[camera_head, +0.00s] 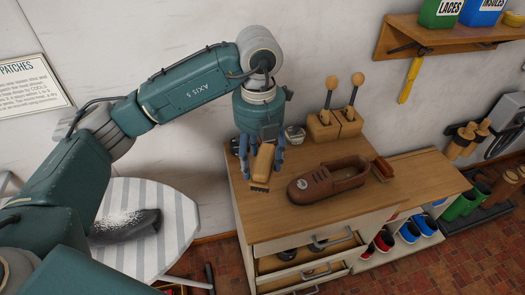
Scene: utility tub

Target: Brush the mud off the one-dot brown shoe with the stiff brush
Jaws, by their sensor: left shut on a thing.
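A brown shoe (333,181) sits on the wooden top of the cabinet (262,222), its toe toward the left. A small pale mark shows on its toe, too small to read as dots. I cannot make out mud on it. My left gripper (262,152) points down at the left part of the top and is shut on a tan-handled brush (263,164). The brush's dark bristles point down, to the left of the shoe and apart from it. I cannot tell whether they touch the top. My right gripper is not in view.
Two round-knobbed tools (330,95) stand in wooden blocks behind the shoe. A small reddish-brown block (382,167) is at its right end, and a small tin (295,133) is at the back. A striped board (187,215) bears a dark boot-like thing. Drawers below stand open.

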